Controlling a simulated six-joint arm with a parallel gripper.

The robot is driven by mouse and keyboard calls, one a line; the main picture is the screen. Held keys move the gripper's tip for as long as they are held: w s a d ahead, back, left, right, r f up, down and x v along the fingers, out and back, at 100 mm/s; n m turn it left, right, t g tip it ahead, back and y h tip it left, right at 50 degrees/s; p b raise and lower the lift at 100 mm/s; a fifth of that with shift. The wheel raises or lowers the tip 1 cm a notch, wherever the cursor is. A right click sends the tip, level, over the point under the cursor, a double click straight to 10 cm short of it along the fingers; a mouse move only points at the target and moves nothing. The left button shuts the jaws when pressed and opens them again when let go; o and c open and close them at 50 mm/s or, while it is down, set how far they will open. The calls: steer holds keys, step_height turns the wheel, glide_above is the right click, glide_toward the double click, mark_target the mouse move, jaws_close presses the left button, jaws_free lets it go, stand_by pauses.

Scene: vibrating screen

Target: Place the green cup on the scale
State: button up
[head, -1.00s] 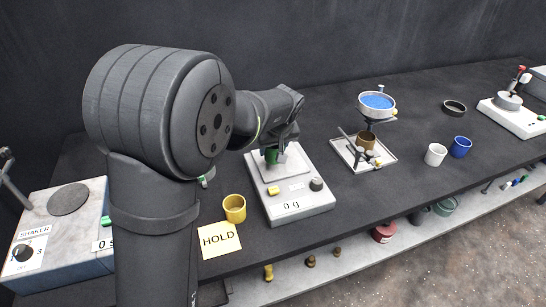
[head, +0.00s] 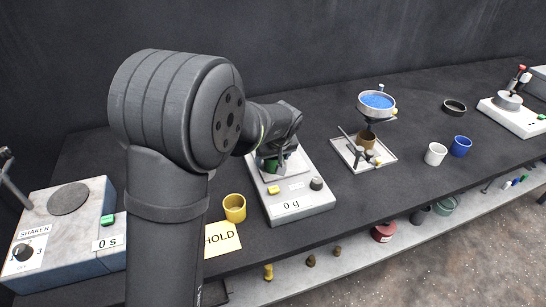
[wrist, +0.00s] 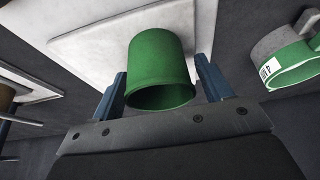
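The green cup (head: 271,166) is at my gripper (head: 274,159), over the pan (head: 300,166) of the scale (head: 318,202). In the wrist view the green cup (wrist: 160,65) sits between the two blue fingers of my gripper (wrist: 163,78), which look closed on its sides. The pale pan (wrist: 80,45) shows behind it. I cannot tell whether the cup's base touches the pan. The scale display appears to read 0 g. My arm hides part of the cup and pan in the head view.
A yellow cup (head: 234,207) and HOLD card (head: 222,239) are left of the scale. The shaker (head: 66,230) is farther left. A stand with a blue-filled bowl (head: 377,104) is to the right, then white (head: 435,154) and blue (head: 460,146) cups.

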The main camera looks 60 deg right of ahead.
steer(key=shift+r, duration=0.15)
steer(key=v, duration=1.2)
steer(key=x, duration=1.2)
steer(key=shift+f, duration=0.3)
step_height(320, 180, up, 3)
steer(key=shift+r, duration=0.65)
